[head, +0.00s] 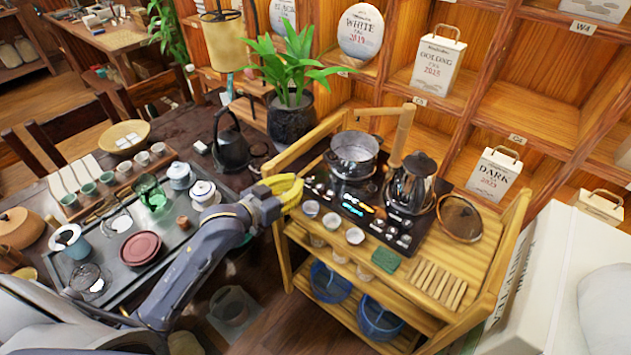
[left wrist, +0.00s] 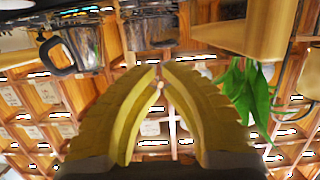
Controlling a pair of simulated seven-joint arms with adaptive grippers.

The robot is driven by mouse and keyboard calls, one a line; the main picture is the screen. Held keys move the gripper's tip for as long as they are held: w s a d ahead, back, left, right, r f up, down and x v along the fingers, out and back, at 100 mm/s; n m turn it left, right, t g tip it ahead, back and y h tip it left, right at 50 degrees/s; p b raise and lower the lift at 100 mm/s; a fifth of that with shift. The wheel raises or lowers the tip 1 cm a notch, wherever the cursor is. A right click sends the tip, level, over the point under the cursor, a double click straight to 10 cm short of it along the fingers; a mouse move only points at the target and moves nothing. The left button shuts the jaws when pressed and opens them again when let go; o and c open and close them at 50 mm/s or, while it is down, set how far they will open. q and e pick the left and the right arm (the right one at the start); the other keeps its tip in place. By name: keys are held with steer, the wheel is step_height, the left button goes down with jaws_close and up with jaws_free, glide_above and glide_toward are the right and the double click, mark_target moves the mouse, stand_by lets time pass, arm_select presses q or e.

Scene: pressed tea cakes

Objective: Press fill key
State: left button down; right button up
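A black tea stove (head: 326,187) stands on the wooden cart. The marks are too small for me to tell which is the fill key. A steel pot (head: 354,153) and a glass-and-steel kettle (head: 411,187) sit on the stove. My left gripper (head: 293,188) has yellow fingers and is at the stove's left edge, left of the panel and apart from the display. Its fingertips meet in the left wrist view (left wrist: 159,72), with nothing between them. My right gripper is not in view.
Several small cups (head: 331,221) stand along the cart's front edge, close to the gripper. A green block (head: 386,260) and a slatted wooden rack (head: 437,284) lie on the cart. A cart post (head: 402,135) rises behind the stove. A dark table with a tea tray (head: 179,234) is at left.

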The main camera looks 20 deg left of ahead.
arm_select(q)
glide_above(318, 188)
steer(key=shift+s+a+f, duration=0.1)
steer(key=shift+s+f, duration=0.1)
steer(key=shift+f, duration=0.35)
steer(key=shift+s+a+f, duration=0.1)
steer(key=shift+s+f, duration=0.05)
steer(key=shift+f, duration=0.4)
steer(key=shift+w+d+f, duration=0.1)
steer(key=shift+w+f, duration=0.05)
steer(key=shift+f, duration=0.35)
steer(key=shift+w+d+f, duration=0.1)
steer(key=shift+w+f, duration=0.05)
steer(key=shift+f, duration=1.45)
